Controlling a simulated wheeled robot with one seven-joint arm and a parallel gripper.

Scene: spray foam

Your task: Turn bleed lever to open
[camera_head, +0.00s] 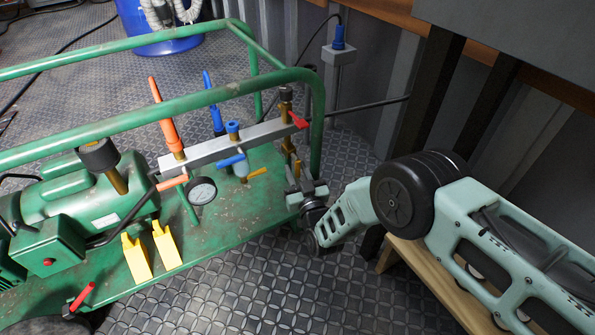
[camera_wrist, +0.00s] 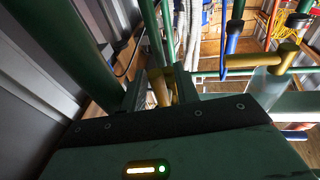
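A grey manifold bar (camera_head: 220,147) with several coloured levers runs across the green cart. I cannot tell which lever is the bleed lever. My gripper (camera_head: 306,192) is at the cart's right end, below the red lever and right of the yellow one. In the wrist view my gripper (camera_wrist: 161,92) has its fingers apart, with a brass-coloured part (camera_wrist: 160,90) between or just beyond them. Contact with it cannot be made out.
The green cart rail (camera_head: 317,115) stands close beside my gripper. A pressure gauge (camera_head: 202,191), an orange lever (camera_head: 166,115) and a blue lever (camera_head: 213,105) are farther left. Two yellow blocks (camera_head: 150,252) are on the cart's near side. A corrugated wall (camera_head: 375,90) stands behind.

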